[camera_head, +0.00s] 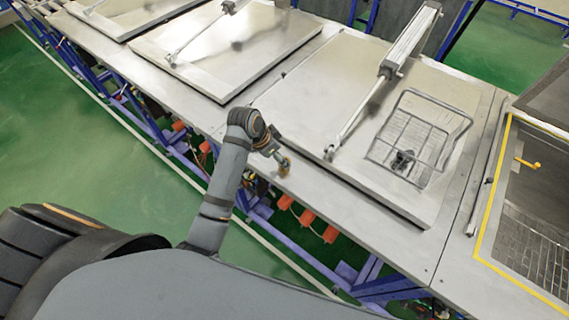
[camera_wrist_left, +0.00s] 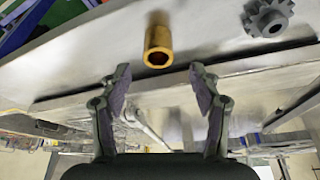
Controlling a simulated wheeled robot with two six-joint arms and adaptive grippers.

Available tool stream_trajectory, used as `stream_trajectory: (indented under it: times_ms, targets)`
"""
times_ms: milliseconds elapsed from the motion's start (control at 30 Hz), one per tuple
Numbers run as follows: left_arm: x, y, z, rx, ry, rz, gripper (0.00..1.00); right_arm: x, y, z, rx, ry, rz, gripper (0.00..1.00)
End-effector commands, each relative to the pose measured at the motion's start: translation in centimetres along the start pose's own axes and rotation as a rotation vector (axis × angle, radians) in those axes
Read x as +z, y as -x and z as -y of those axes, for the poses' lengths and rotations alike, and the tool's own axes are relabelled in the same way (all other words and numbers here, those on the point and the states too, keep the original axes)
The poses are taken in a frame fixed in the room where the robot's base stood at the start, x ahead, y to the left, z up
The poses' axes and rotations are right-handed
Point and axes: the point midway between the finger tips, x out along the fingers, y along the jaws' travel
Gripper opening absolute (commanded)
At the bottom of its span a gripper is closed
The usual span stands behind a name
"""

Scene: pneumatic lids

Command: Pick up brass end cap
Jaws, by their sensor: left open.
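The brass end cap (camera_wrist_left: 158,46) is a short gold-coloured hollow cylinder. In the left wrist view it stands just beyond the fingertips, in line with the gap between them. My left gripper (camera_wrist_left: 159,76) is open and empty, with a finger on either side of that gap. In the head view my left gripper (camera_head: 274,155) is over the front edge of the metal worktop, close to the small brass-coloured cap (camera_head: 284,169), which it partly hides. My right gripper is not in view.
A dark grey gear (camera_wrist_left: 268,17) lies to the right of the cap in the wrist view. A wire basket (camera_head: 437,117) with a dark part inside rests on a large metal lid (camera_head: 345,75). A pneumatic cylinder (camera_head: 408,42) rises above that lid. Orange parts (camera_head: 308,218) hang below the worktop edge.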

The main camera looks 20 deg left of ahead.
Motion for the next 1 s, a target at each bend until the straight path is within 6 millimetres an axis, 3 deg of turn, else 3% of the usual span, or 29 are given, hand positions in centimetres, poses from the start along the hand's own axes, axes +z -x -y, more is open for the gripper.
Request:
stream_trajectory:
  times_ms: [267,367,500,767,1000]
  targets:
    - [0.0,-1.4,-0.2,0.002,0.001,0.003,0.63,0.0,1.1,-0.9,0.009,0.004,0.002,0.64]
    - [0.1,-3.0,-0.5,0.004,0.003,0.004,0.63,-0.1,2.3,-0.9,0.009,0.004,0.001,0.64]
    - [0.2,-5.3,-0.4,0.000,0.001,0.002,0.63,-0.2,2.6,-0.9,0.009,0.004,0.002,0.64]
    - [0.3,-6.0,-0.4,-0.002,0.000,0.000,0.63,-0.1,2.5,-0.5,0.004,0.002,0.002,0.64]
    - [0.3,-5.9,-0.4,-0.002,0.001,0.000,0.33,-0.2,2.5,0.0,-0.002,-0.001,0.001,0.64]
